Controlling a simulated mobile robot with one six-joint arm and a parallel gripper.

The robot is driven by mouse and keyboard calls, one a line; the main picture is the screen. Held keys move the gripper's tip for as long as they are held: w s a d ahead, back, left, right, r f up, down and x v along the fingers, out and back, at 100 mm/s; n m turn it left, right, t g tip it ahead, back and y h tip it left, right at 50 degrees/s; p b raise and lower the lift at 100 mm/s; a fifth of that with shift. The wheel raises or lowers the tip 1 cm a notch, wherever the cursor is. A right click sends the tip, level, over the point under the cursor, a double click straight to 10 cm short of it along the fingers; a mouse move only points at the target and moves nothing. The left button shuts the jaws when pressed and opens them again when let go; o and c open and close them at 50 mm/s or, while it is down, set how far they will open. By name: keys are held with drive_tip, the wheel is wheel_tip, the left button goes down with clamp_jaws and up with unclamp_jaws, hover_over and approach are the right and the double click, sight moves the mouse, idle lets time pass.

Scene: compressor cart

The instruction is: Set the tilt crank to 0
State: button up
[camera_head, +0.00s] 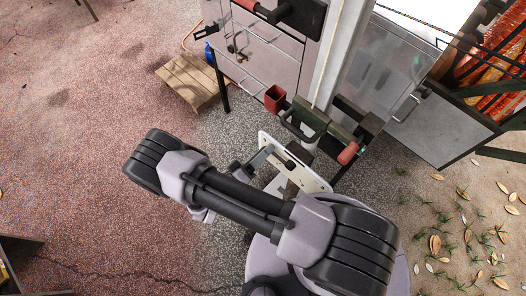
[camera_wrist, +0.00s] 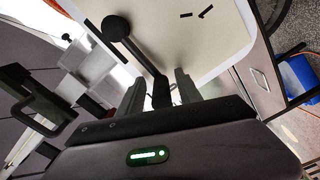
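A black crank with a round knob (camera_wrist: 116,28), which looks like the tilt crank, is mounted on a cream panel (camera_wrist: 215,40) in the wrist view. Its arm slants down from the knob to a dark hub end between my fingers. My gripper (camera_wrist: 159,92) has its two grey fingers apart, one on each side of that lower end; I cannot tell whether either touches it. Short black marks show on the panel, but no readable number. In the head view, the pale panel (camera_head: 314,180) is beside my gripper, which is partly hidden by my arm.
A drawer cabinet (camera_head: 262,52) and a wooden pallet (camera_head: 190,82) stand behind. A red cup (camera_head: 274,97) and a green-grey handled part with a red grip (camera_head: 348,153) are close to the panel. Open floor lies left; leaves lie right.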

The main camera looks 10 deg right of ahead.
drive_tip(key=p+v, duration=0.1)
drive_tip(key=v, duration=1.6)
drive_tip(key=shift+a, duration=0.15)
drive_tip(key=shift+s, duration=0.1)
drive_tip(key=w+d+r+m+g+y, duration=0.25)
drive_tip(key=r+g, duration=0.35)
drive_tip(key=r, duration=0.3)
drive_tip(key=w+d+r+m+g+y, duration=0.1)
drive_tip(key=w+d+r+g+y, duration=0.15)
drive_tip(key=r+g, duration=0.45)
drive_tip(key=s+d+r+m+t+y, duration=0.1)
drive_tip(key=s+d+r+t+y, duration=0.1)
drive_tip(key=d+r+y, duration=0.2)
drive_tip(key=s+d+r+t+y, duration=0.2)
drive_tip(key=d+r+t+y, duration=0.1)
drive_tip(key=r, duration=0.7)
drive_tip(key=s+d+r+m+t+y, duration=0.1)
drive_tip(key=d+r+t+y, duration=0.2)
drive_tip(key=r, duration=0.4)
drive_tip(key=shift+s+d+m+y+b, duration=0.35)
drive_tip(key=shift+s+d+y, duration=0.05)
drive_tip(key=shift+d+y, duration=0.4)
